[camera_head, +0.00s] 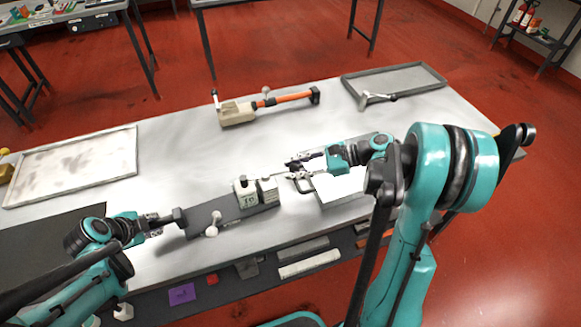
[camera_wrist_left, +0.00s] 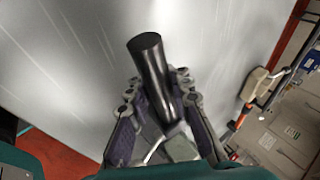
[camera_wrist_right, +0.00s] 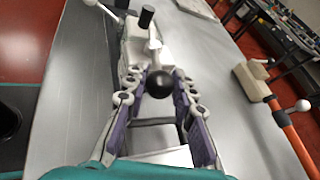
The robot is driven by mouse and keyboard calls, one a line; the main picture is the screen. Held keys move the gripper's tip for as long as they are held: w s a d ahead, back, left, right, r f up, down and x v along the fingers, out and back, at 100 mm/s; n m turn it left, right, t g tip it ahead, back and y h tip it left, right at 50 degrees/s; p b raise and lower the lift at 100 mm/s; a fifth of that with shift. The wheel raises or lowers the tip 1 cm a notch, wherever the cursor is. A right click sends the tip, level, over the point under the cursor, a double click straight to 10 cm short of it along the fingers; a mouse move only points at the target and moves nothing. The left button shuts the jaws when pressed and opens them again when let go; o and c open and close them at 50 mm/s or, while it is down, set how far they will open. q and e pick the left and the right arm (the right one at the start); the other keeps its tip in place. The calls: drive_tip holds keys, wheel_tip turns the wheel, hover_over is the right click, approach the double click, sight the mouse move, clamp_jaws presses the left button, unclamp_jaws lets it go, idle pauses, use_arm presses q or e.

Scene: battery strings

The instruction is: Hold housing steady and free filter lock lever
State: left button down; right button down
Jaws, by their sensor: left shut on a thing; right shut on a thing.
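The housing is a grey body (camera_head: 232,211) with a beige end block (camera_head: 244,191), lying on the table in the middle of the head view. My left gripper (camera_head: 171,222) is shut on the black cylindrical handle (camera_wrist_left: 152,75) at the housing's left end. The beige block (camera_wrist_right: 140,45) also shows in the right wrist view, with a lever ending in a black ball knob (camera_wrist_right: 159,84). My right gripper (camera_head: 293,172) is shut on this knob, with a finger on each side. A white-knobbed lever (camera_head: 213,227) stands at the housing's near side.
A beige-ended tool with an orange shaft (camera_head: 270,103) lies behind. A pale tray (camera_head: 80,166) lies left. A white-topped box (camera_head: 340,187) is under my right gripper.

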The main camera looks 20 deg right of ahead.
drive_tip(key=s+a+m+t+h, duration=0.4)
drive_tip(key=m+t+h, duration=0.3)
drive_tip(key=m, duration=0.3)
drive_tip(key=shift+s+a+t+h, duration=0.3)
drive_tip(key=shift+s+h, duration=0.5)
drive_tip(key=shift+s, duration=0.1)
drive_tip(key=c, duration=1.2)
unclamp_jaws()
drive_tip(key=shift+d, duration=0.1)
drive_tip(key=shift+r, duration=0.1)
drive_tip(key=shift+r, duration=4.95)
